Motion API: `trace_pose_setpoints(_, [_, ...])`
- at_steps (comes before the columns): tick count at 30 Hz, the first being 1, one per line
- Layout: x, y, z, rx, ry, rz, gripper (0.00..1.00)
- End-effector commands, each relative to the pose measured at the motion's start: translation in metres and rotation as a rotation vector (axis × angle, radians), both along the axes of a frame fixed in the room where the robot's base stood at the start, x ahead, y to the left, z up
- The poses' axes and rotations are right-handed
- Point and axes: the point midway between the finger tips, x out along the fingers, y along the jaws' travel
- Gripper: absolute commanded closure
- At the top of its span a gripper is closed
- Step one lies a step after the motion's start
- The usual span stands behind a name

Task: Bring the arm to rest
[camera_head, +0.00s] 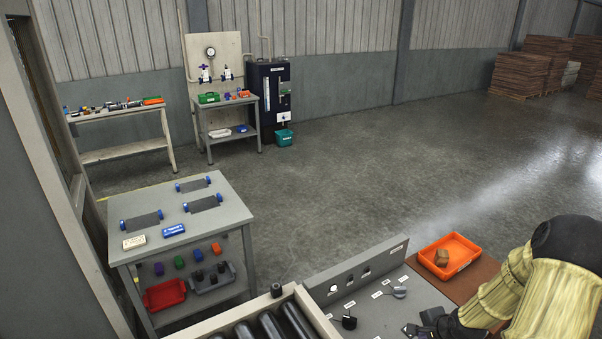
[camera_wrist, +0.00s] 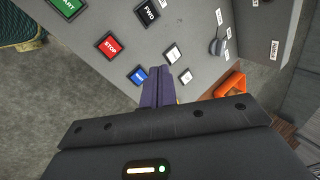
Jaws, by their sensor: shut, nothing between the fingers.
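My gripper (camera_wrist: 158,86) is shut and empty in the wrist view, its dark fingers together. I cannot tell whether the fingertips touch the panel. In the head view my arm (camera_head: 510,285), in a yellowish sleeve, reaches in from the right. My gripper (camera_head: 412,329) is at the bottom edge there, partly cut off, beside the panel (camera_head: 375,318).
A red STOP button (camera_wrist: 110,47) and a green START button (camera_wrist: 66,5) sit on the panel. Rollers (camera_head: 270,327) are left of the panel. A grey table (camera_head: 232,208) stands further left. Open floor (camera_head: 400,160) lies beyond.

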Motion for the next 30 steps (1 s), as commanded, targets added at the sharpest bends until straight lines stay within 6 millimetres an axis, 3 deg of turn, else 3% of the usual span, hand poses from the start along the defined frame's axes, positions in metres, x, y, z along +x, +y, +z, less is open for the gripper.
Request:
trace_pose_setpoints(8, [-0.021,0.057,0.055,-0.288,0.102,0.436,1.00])
trace_pose_setpoints(18, [-0.076,0.131,0.115,-0.499,0.162,0.943,1.00])
trace_pose_setpoints(24, [-0.117,0.169,0.137,-0.547,0.149,1.209,1.00])
trace_pose_setpoints(30, [-0.133,0.180,0.143,-0.553,0.140,1.301,1.00])
